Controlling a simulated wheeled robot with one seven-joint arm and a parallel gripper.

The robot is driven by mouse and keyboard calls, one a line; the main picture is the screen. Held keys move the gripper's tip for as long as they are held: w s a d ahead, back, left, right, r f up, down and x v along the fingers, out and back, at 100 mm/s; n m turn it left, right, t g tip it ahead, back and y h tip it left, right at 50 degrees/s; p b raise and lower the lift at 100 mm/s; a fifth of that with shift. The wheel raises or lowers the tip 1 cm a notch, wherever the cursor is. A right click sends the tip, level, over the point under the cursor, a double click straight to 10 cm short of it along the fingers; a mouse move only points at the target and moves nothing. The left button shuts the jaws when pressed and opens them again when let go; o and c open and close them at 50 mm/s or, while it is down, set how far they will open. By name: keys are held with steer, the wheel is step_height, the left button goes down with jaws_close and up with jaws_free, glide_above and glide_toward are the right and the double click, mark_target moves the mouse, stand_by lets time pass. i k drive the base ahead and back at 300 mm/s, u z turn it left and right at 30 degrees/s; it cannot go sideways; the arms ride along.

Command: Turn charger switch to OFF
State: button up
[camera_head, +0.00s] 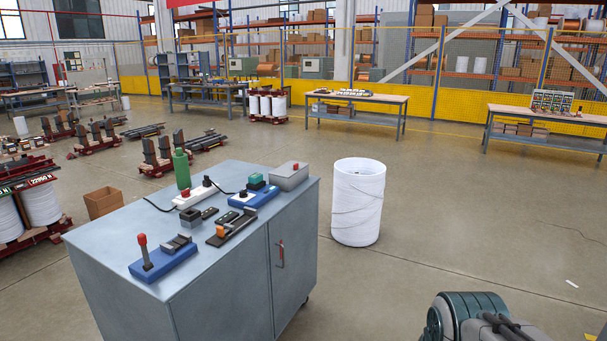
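A grey-blue cabinet (110,240) stands left of centre with several small devices on top. A blue-based device (250,198) with a green block and a white part with a dark knob sits near the back right of the top; it may be the charger. Its switch position is too small to read. A white strip (194,197) with a red part and a black plug lies to its left. A blue device with an upright red-tipped lever (145,252) sits at the front left. Part of my arm shows at the lower right; my gripper's fingers are not visible.
A grey box with a red button (289,177), a green bottle (181,168) and a black-and-orange tool (231,230) share the cabinet top. A white drum (358,202) stands to its right. A cardboard box (103,202) is at its left.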

mark_target(243, 195)
steer(key=z, duration=0.2)
steer(key=i, duration=1.55)
steer(key=u, duration=0.8)
steer(key=i, duration=0.85)
steer(key=u, duration=1.35)
steer(key=i, duration=0.45)
steer(key=u, duration=0.35)
